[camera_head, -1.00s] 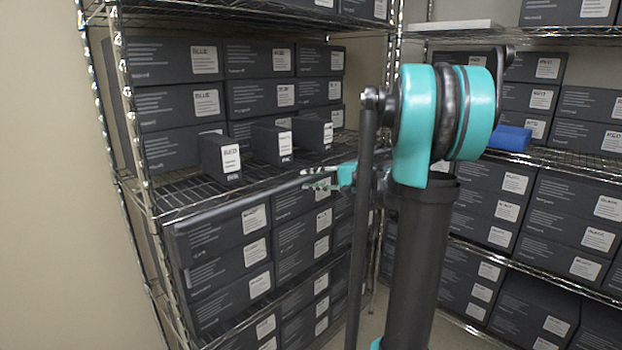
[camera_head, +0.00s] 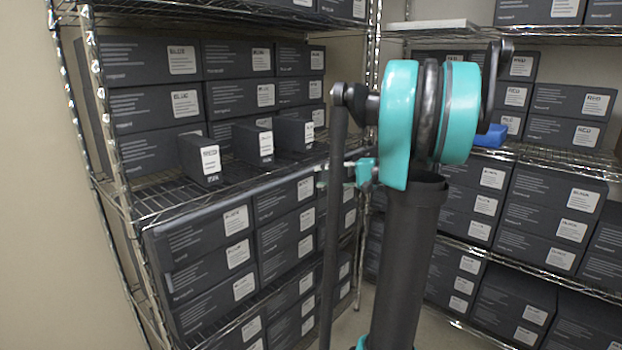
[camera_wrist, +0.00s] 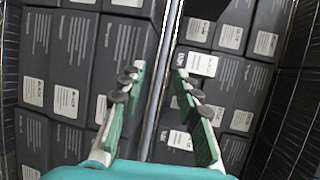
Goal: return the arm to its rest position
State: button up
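My arm's teal joint and dark links stand in front of the shelves in the head view. My gripper (camera_head: 338,174) shows small and partly hidden behind a dark arm link, near the edge of the left rack's middle shelf. In the wrist view my gripper (camera_wrist: 158,72) has its two green-padded fingers spread apart. Nothing is held between them. A metal rack post and stacked dark boxes lie beyond the fingertips.
The left wire rack (camera_head: 150,205) holds stacked dark boxes and three small boxes, one of them a narrow box (camera_head: 200,158) at the shelf front. Another rack (camera_head: 560,160) stands at the right with more boxes. A blue object (camera_head: 490,137) shows behind my arm.

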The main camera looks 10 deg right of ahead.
jog(key=shift+s+d+r, duration=0.1)
jog(key=shift+s+d, duration=0.25)
jog(key=shift+d, duration=0.2)
jog(key=s+a+f+n+g+h, duration=0.1)
jog(key=s+a+f+g+h, duration=0.15)
jog(key=s+a+f, duration=0.35)
jog(key=s+a+f+n+g+h, duration=0.1)
jog(key=s+a+f+h, duration=0.25)
jog(key=f, duration=0.55)
jog(key=s+d+f+n+h, duration=0.1)
jog(key=s+f+n+h, duration=0.1)
jog(key=s+f, duration=0.5)
jog(key=s+d+f+n+h, duration=0.2)
jog(key=s+f+n+h, duration=0.1)
jog(key=s+f+h, duration=0.2)
notch_tip(320, 180, down, 2)
jog(key=shift+s+d+h, duration=0.3)
jog(key=shift+s, duration=0.85)
